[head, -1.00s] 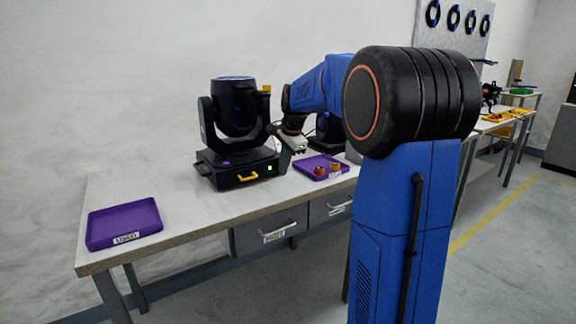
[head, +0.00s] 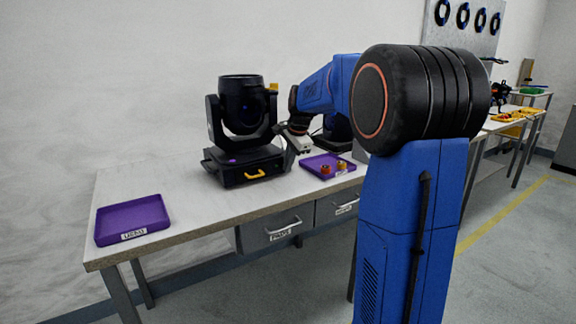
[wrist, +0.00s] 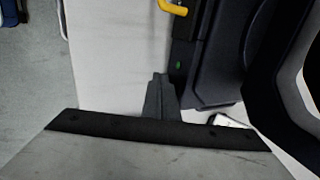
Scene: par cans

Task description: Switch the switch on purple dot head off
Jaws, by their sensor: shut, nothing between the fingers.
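The purple dot head is a black moving-head light (head: 243,108) on the bench, with a purple dot (head: 232,161) on its base and a yellow handle (head: 254,175) on the front. In the wrist view its dark base (wrist: 215,60) fills the upper right, with a small dim green spot (wrist: 178,65) on the panel near the yellow handle (wrist: 173,7). My gripper (wrist: 159,80) is shut and empty, its fingertips close beside that panel edge; I cannot tell whether they touch. In the head view my gripper (head: 288,163) is at the base's right end. The switch itself is not clearly visible.
A purple tray (head: 112,238) lies at the bench's left end. Another purple tray (head: 312,164) with small red and yellow parts lies right of my gripper. A second dark head (head: 337,128) stands behind my arm. The bench top (head: 185,200) between the left tray and the light is clear.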

